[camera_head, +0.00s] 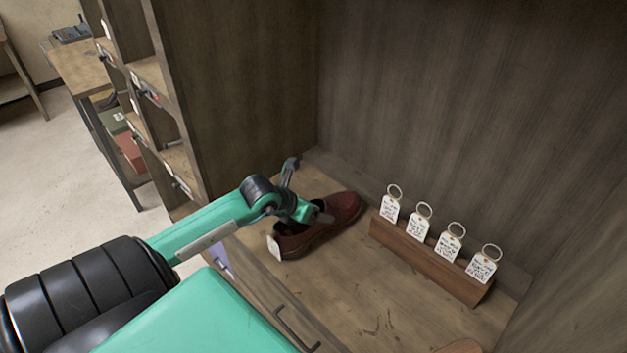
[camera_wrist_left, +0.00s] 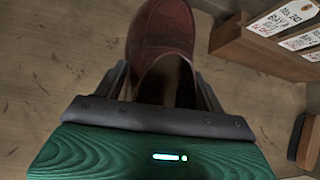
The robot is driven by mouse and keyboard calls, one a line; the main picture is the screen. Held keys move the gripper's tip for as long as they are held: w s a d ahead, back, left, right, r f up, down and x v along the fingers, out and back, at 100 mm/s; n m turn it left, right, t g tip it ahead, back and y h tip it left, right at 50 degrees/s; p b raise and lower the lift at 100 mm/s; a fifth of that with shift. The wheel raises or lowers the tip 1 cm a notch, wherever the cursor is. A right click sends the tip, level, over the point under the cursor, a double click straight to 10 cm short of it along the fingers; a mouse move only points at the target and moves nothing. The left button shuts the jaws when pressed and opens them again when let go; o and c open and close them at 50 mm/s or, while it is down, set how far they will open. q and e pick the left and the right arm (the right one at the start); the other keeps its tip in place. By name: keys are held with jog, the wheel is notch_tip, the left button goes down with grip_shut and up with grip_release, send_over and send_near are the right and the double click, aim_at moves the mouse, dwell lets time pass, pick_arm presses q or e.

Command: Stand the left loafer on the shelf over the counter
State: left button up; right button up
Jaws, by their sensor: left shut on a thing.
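A dark red loafer (camera_head: 341,211) stands upright, or nearly so, at the back left of a wooden surface (camera_head: 368,292) in a recess; a white tag hangs at its heel. My left gripper (camera_head: 303,212) reaches in from the left and is shut on the loafer at its opening. In the left wrist view the loafer (camera_wrist_left: 160,40) points away, toe at the top, with my left gripper's fingers (camera_wrist_left: 160,88) on both sides of it. The loafer's sole is close to the wood; I cannot tell if it touches. My right gripper is not in view.
A wooden block (camera_head: 430,262) with several ringed paper tags stands right of the loafer. A brown object (camera_head: 459,347) shows at the bottom edge. Dark panels (camera_head: 430,90) close off the back and side. A pigeonhole rack (camera_head: 150,85) is at left. The surface's front middle is clear.

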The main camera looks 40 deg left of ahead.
pick_arm(q)
jog(key=shift+f, duration=0.8)
jog(key=o, duration=1.3)
jog(key=shift+f, duration=0.1)
